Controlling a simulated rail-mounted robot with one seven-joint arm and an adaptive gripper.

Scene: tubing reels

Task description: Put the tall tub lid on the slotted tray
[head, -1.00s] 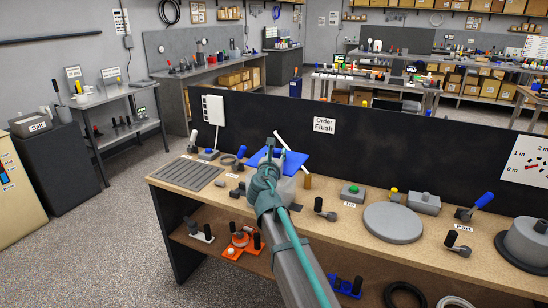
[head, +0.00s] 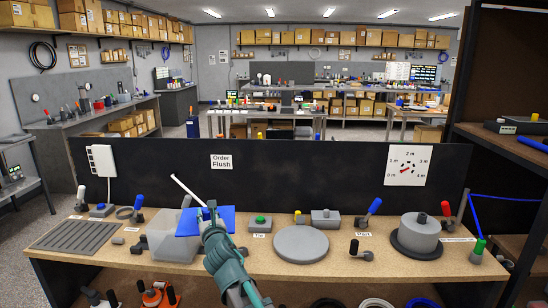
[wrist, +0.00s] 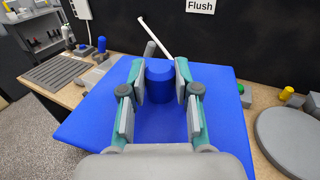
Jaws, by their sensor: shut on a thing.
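The tall tub lid (head: 190,222) is a blue square plate with a round blue knob (wrist: 160,82) in its middle. My gripper (wrist: 160,76) is shut on that knob, with one finger on each side; the head view shows the gripper (head: 211,212) from behind. The lid is held up, overlapping a pale grey tub (head: 166,247) in the head view; the exact gap is hidden. The slotted tray (head: 75,236) is a flat grey ribbed plate at the bench's left end. It looks bare, and it also shows at upper left in the wrist view (wrist: 62,72).
A white rod (head: 187,189) slants up behind the lid. Small fittings and blue-handled levers (head: 138,203) stand behind the tray. A grey disc (head: 301,243) and a stepped grey reel (head: 418,234) lie to the right. A black panel (head: 300,176) closes the bench's back.

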